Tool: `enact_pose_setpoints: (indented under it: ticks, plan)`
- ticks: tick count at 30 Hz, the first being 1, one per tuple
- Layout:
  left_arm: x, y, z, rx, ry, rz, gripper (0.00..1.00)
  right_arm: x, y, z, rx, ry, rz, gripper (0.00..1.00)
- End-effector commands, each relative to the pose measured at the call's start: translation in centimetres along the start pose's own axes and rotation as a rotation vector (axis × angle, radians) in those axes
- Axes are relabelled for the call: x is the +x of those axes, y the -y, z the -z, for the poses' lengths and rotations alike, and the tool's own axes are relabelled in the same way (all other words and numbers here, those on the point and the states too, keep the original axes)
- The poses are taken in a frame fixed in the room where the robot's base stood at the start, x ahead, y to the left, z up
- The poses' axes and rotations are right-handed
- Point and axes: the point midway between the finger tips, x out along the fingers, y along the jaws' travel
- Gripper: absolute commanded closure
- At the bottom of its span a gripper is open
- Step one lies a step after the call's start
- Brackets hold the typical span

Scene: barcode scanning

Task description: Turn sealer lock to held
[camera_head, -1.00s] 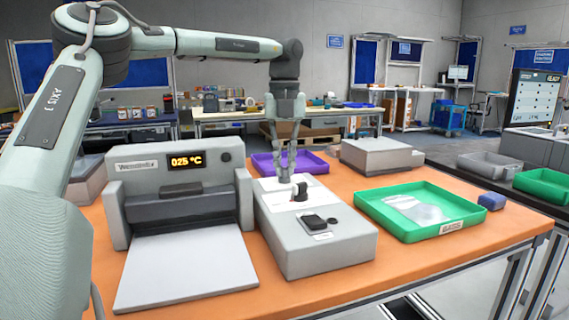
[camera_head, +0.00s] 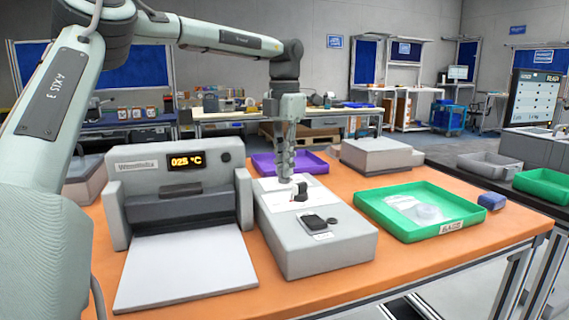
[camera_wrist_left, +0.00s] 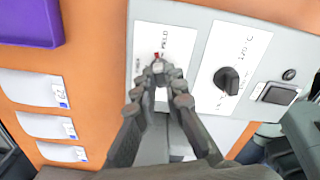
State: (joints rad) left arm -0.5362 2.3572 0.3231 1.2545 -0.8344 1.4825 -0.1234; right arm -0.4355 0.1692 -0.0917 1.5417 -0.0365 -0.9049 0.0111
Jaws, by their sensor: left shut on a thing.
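My left gripper (camera_head: 286,178) points straight down at the far end of the grey control box (camera_head: 325,262). In the left wrist view its fingertips (camera_wrist_left: 158,70) are closed around a small lock knob with a red mark (camera_wrist_left: 157,57), on a white label plate (camera_wrist_left: 146,38). Printed words sit on both sides of the knob; the fingers hide most of its body, and I cannot read its exact setting. A black dial (camera_head: 300,191) stands just nearer on the same box and also shows in the wrist view (camera_wrist_left: 227,80). My right gripper is not in view.
The sealer (camera_head: 180,195) with its display stands left of the control box. A black switch (camera_head: 313,221) is on the box's near end. A green tray (camera_head: 375,215) with clear items lies right; a purple tray (camera_head: 262,165) is behind. Orange tabletop shows between them.

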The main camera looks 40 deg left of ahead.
Motion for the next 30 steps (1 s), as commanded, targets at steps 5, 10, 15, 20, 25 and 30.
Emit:
enact_pose_setpoints:
  ticks: [5,10,15,20,25,30]
  plan:
    - [-0.03,-0.01,0.03,0.142,-0.001,0.000,1.00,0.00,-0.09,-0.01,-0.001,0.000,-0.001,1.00]
    - [-0.02,-0.01,0.03,0.250,-0.001,0.000,1.00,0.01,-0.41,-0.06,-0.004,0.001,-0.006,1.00]
    - [-0.02,-0.02,0.03,0.323,-0.001,0.000,1.00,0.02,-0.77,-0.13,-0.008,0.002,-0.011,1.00]
    - [-0.01,-0.03,0.03,0.361,-0.001,0.000,1.00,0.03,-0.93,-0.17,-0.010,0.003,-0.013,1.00]
    - [-0.01,-0.03,0.03,0.376,-0.001,0.000,1.00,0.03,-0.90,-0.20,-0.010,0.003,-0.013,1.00]
    - [-0.01,-0.04,0.03,0.378,-0.001,-0.001,1.00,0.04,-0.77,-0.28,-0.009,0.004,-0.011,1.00]
